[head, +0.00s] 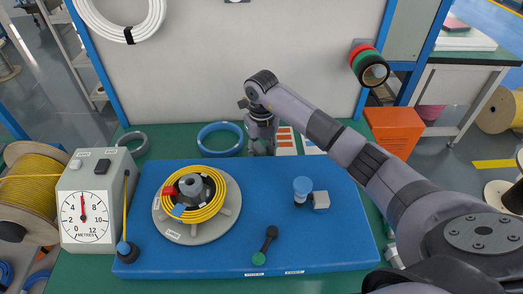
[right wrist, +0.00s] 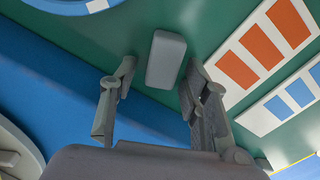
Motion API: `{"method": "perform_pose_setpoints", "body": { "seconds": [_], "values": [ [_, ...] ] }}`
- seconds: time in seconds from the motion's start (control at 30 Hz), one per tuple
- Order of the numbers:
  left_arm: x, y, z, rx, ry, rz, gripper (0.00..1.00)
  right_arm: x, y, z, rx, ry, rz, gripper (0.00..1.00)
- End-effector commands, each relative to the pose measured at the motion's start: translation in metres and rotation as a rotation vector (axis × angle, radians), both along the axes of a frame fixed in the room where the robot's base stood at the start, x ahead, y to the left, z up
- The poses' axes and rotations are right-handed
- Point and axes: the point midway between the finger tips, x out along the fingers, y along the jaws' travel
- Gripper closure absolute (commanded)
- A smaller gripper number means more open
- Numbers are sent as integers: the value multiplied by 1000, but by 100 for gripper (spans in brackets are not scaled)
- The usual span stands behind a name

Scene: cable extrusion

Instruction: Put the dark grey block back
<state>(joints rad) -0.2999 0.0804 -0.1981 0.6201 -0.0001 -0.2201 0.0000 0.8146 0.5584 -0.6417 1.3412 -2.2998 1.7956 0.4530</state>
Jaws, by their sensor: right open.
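A dark grey block (right wrist: 167,58) lies on the green table top, just beyond the edge of the blue board, in the right wrist view. My right gripper (head: 261,150) is open, at the back of the blue board in the head view. In the right wrist view its fingers (right wrist: 160,72) stand apart, with the block showing between and beyond their tips. I cannot tell how high the tips are above it. In the head view the block is hidden behind my right gripper. My left gripper is in neither view.
The blue board (head: 220,256) holds a turntable with a yellow cable coil (head: 211,207). A blue cable ring (head: 221,153) and cards with orange patches (head: 284,141) flank the right gripper. A dial meter (head: 84,218) stands at left, an orange bin (head: 396,128) at right.

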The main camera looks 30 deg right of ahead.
Motion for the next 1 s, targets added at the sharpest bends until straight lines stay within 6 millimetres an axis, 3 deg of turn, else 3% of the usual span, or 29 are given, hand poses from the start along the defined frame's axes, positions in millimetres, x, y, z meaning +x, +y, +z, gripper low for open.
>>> {"method": "perform_pose_setpoints", "body": {
  "seconds": [0.27,0.7,1.0],
  "values": [
    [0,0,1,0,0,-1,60,1,0,12,0,-4,0,57],
    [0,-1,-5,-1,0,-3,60,1,0,100,0,-3,0,57],
    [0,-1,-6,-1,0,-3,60,0,0,123,0,0,0,57]
  ]
}}
